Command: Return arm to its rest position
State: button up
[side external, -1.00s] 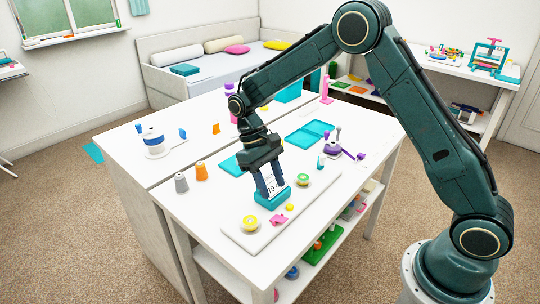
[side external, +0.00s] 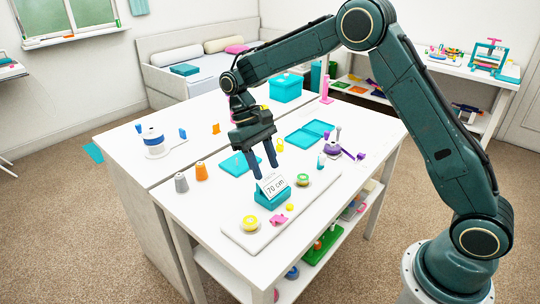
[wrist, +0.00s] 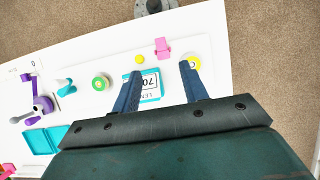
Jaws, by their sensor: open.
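My gripper (side external: 264,170) is open and empty above the white table, just above and behind a white card (side external: 273,186) marked "70 cm". The card stands tilted in a teal holder (side external: 271,201). In the wrist view my gripper (wrist: 160,75) has its two blue fingers spread, with the card (wrist: 143,87) showing between and below them. A gap shows between the fingertips and the card in the side view. My arm reaches over the table from the right.
A pale board (side external: 240,238) bears the holder, a yellow spool (side external: 250,223), a green-yellow spool (side external: 303,180) and a pink piece (side external: 278,220). A teal tray (side external: 310,133) and teal box (side external: 286,88) lie behind. Open air is above the table.

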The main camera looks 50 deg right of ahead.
jog(key=s+d+r+t, duration=0.1)
jog(key=s+r+t, duration=0.3)
jog(key=s+r, duration=0.75)
jog(key=s+d+r+t, duration=0.1)
jog(key=s+t, duration=0.2)
jog(key=s, duration=0.4)
jog(key=s+d+r+t, duration=0.1)
jog(key=s+r+t, duration=0.1)
jog(key=s, duration=0.6)
jog(key=shift+d+r+t, duration=0.25)
jog(key=shift+t, duration=0.55)
